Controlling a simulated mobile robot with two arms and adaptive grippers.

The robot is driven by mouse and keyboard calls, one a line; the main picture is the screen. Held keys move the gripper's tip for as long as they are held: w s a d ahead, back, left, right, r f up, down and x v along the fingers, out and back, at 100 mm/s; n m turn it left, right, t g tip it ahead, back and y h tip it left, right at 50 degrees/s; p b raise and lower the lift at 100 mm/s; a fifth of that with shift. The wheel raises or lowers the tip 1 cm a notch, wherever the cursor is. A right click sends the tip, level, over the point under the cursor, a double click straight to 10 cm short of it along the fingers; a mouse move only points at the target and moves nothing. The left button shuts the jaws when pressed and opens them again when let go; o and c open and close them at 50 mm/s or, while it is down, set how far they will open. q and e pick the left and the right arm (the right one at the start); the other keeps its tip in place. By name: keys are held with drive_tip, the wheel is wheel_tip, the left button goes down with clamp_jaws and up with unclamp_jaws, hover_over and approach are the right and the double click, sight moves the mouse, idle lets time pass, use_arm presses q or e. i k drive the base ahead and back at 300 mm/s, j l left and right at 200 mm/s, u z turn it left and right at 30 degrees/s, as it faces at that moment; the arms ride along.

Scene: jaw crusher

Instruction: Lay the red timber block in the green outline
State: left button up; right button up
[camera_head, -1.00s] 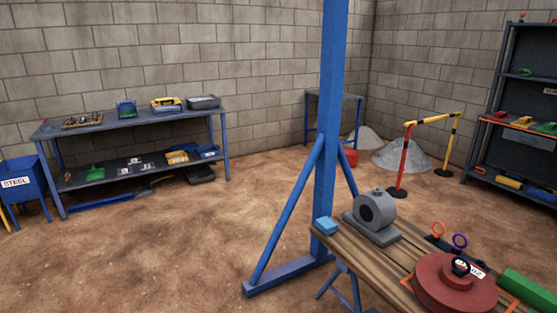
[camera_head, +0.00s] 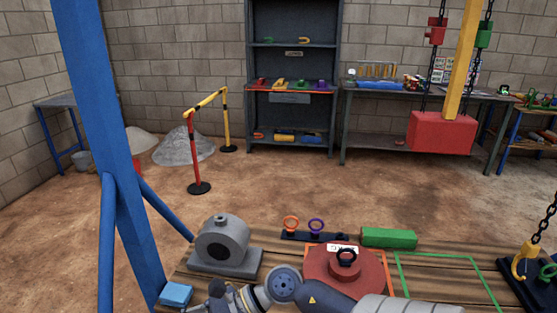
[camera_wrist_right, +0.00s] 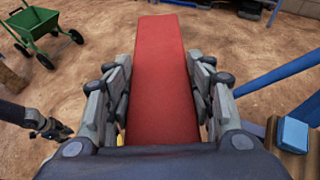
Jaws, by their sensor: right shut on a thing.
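The red timber block (camera_wrist_right: 165,85) shows in the right wrist view as a long red bar pointing away from the camera. My right gripper (camera_wrist_right: 163,100) is shut on it, one finger on each side. The block is not seen in the head view, where my right arm crosses the bottom edge. The green outline (camera_head: 440,255) is on the plank bench top, right of a round red disc (camera_head: 335,270); its visible inside is bare wood. A dark gripper, apparently my left (camera_wrist_right: 50,127), shows at the left of the wrist view, too small to read.
A grey motor-like housing (camera_head: 222,245) and a blue block (camera_head: 175,293) are at the bench's left. A blue post (camera_head: 90,110) stands at left. A hook (camera_head: 525,262) on a chain is right of the outline.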

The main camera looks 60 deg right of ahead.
sight(455, 284)
drive_tip(key=i+z, duration=0.15)
drive_tip(key=z, duration=0.3)
drive_tip(key=i+z, duration=0.15)
drive_tip(key=z, duration=0.35)
drive_tip(key=i+j+z, duration=0.1)
drive_tip(key=z, duration=0.35)
drive_tip(key=j, duration=0.1)
